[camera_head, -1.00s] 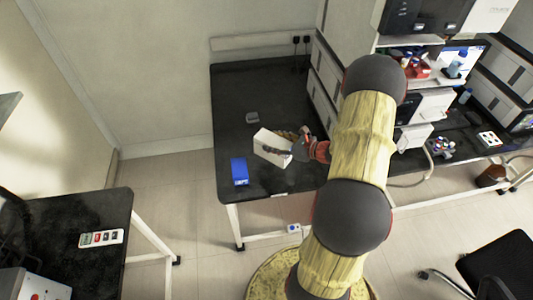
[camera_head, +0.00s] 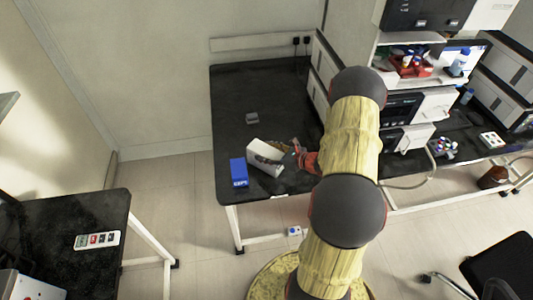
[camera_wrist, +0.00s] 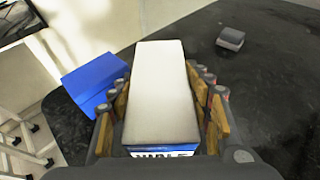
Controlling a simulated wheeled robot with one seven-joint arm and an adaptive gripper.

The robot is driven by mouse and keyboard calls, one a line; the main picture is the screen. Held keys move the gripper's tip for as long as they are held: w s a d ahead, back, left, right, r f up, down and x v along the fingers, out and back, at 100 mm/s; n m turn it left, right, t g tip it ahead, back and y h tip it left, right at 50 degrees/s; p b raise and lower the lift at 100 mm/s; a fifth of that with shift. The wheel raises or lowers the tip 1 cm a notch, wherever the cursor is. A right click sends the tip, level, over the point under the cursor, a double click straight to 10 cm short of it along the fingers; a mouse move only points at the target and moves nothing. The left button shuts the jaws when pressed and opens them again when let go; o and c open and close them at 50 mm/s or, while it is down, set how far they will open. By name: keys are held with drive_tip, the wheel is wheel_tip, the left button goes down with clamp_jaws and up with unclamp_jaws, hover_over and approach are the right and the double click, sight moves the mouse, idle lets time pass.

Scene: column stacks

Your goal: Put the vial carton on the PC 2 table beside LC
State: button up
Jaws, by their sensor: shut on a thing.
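The vial carton (camera_wrist: 160,90) is a white-topped box with a blue, lettered end. It fills the middle of the wrist view, between the two fingers of my gripper (camera_wrist: 163,98). In the head view the carton (camera_head: 261,151) is at the front part of the black table (camera_head: 232,108), with my gripper (camera_head: 287,157) on its right side, shut on it. I cannot tell whether its underside touches the tabletop. A finger hides part of the carton in the head view.
A blue box (camera_head: 239,172) stands just left of the carton, near the table's front-left corner. A small grey item (camera_head: 252,118) lies farther back. White stacked instruments (camera_head: 419,103) stand on the right. The table's back-left area is clear.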

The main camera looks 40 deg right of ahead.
drive_tip(key=o, duration=1.6)
drive_tip(key=shift+f, duration=0.1)
drive_tip(key=shift+s+d+r, duration=0.1)
drive_tip(key=shift+s+r, duration=0.15)
drive_tip(key=shift+s, duration=0.05)
drive_tip(key=p+v, duration=0.2)
drive_tip(key=v, duration=0.9)
drive_tip(key=w+a+r+n+g+y, duration=0.15)
drive_tip(key=a+r+n+g, duration=0.25)
drive_tip(key=a+r+n, duration=0.6)
drive_tip(key=a+r+n+g+y, duration=0.35)
drive_tip(key=a+r+n, duration=0.25)
drive_tip(key=a, duration=0.8)
drive_tip(key=s+a+r+n+h, duration=0.2)
drive_tip(key=s+r+n, duration=0.2)
drive_tip(key=n, duration=0.1)
drive_tip(key=s+a+r+n+h, duration=0.3)
drive_tip(key=s+r+n, duration=0.1)
drive_tip(key=r+n, duration=0.1)
drive_tip(key=s+a+r+n+h, duration=0.3)
drive_tip(key=s+r+n, duration=0.2)
drive_tip(key=n, duration=0.2)
drive_tip(key=shift+s+a+r, duration=0.15)
drive_tip(key=shift+a, duration=0.05)
